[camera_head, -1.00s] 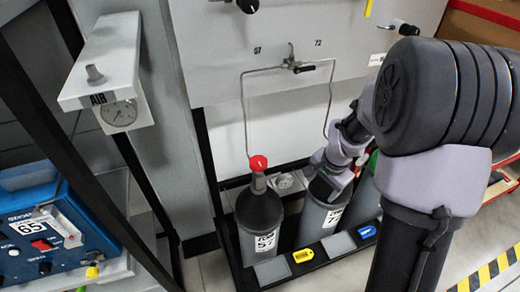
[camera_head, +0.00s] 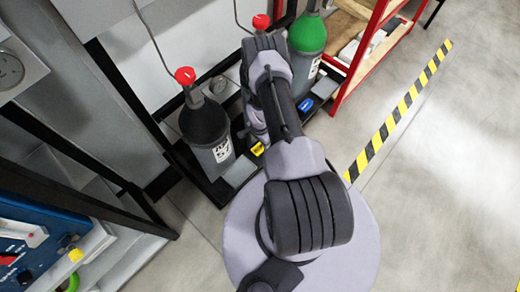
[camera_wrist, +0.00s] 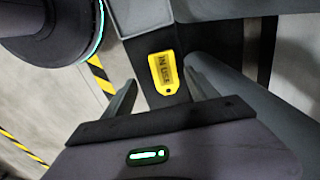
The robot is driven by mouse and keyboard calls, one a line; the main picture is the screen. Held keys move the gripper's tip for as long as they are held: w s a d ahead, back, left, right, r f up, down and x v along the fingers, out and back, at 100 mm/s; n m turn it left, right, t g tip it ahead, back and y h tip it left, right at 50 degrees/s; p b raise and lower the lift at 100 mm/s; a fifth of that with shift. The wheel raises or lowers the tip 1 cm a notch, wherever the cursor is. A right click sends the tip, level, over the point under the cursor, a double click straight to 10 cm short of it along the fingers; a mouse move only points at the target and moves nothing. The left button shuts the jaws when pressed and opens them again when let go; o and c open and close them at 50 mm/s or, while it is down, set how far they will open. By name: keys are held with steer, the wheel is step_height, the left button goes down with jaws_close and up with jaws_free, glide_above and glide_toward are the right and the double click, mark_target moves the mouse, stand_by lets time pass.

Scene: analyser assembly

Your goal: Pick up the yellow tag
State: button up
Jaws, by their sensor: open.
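The yellow tag (camera_head: 257,149) lies on the black base of the cylinder rack, beside the dark cylinder, partly hidden by my arm in the head view. In the wrist view the yellow tag (camera_wrist: 164,72) shows whole, with "IN USE" printed on it and a small hole at its lower end. My gripper (camera_wrist: 161,80) is open and empty. Its two fingers point towards the tag, one on each side of it in the picture. I cannot tell how far above the tag they are. My arm hides the gripper's fingers in the head view.
A dark cylinder with a red cap (camera_head: 204,122) stands left of the tag. A green-topped cylinder (camera_head: 307,38) stands behind right, near a blue tag (camera_head: 307,104). A red shelf (camera_head: 368,45) is at the back. Open floor (camera_head: 450,150) lies right, past striped tape.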

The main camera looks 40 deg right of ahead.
mark_target(258, 149)
steer(key=f, duration=0.1)
steer(key=f+b, duration=0.1)
steer(key=f, duration=0.1)
steer(key=f+b, duration=0.1)
steer(key=f, duration=0.1)
steer(key=shift+w, duration=0.35)
steer(key=shift+c, duration=0.2)
steer(key=c, duration=1.4)
steer(key=shift+r, duration=0.15)
